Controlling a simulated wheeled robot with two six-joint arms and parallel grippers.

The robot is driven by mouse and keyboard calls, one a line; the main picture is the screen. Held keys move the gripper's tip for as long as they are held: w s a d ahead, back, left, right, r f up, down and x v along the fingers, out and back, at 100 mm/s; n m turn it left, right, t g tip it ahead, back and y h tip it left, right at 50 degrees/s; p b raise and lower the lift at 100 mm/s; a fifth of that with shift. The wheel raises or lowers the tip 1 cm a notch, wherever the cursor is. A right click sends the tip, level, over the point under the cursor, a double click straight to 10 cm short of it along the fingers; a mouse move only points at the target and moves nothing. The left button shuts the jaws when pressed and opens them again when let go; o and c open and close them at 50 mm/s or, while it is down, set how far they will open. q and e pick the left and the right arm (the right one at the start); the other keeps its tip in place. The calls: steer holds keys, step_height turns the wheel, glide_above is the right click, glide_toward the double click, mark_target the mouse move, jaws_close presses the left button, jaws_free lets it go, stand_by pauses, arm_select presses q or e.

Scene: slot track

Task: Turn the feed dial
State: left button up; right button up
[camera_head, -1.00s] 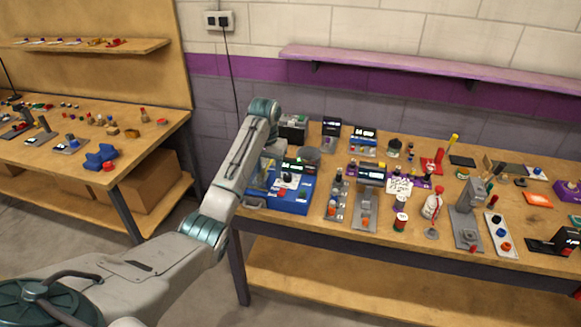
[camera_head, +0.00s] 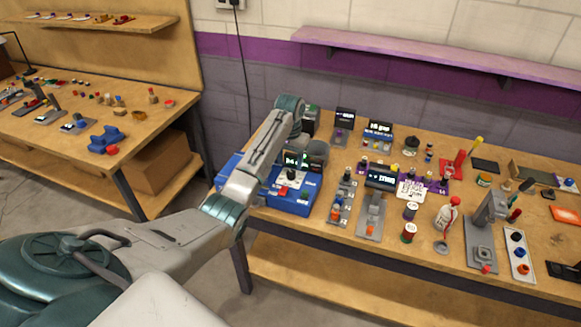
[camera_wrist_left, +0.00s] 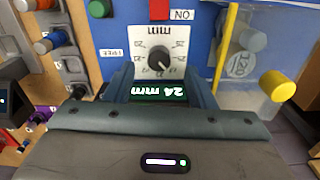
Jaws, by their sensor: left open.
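The feed dial (camera_wrist_left: 160,58) is a black knob on a white, marked plate, on the front of a blue box (camera_head: 291,201). In the head view the dial (camera_head: 290,177) shows just below a lit display. In the left wrist view the picture is inverted and the display (camera_wrist_left: 160,91) reads 24 mm. My left gripper (camera_wrist_left: 162,78) is open, its two fingers apart on either side of the display and pointing toward the dial. Nothing is between them; contact with the dial cannot be told. In the head view my left arm partly covers the box. My right gripper is not in view.
A yellow knob (camera_wrist_left: 278,86) stands out beside the clear panel near my left gripper. A grey switch plate (camera_head: 341,204) and several other devices crowd the bench to the right. A second bench (camera_head: 60,140) stands at the left.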

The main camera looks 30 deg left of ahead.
mark_target(291, 173)
arm_select(q)
steer(key=f, duration=0.4)
steer(key=shift+w+p, duration=0.3)
steer(key=shift+p, duration=0.1)
steer(key=shift+f, duration=0.4)
steer(key=shift+s, duration=0.1)
steer(key=shift+c, duration=0.2)
steer(key=c, duration=0.9)
steer(key=shift+c, duration=0.2)
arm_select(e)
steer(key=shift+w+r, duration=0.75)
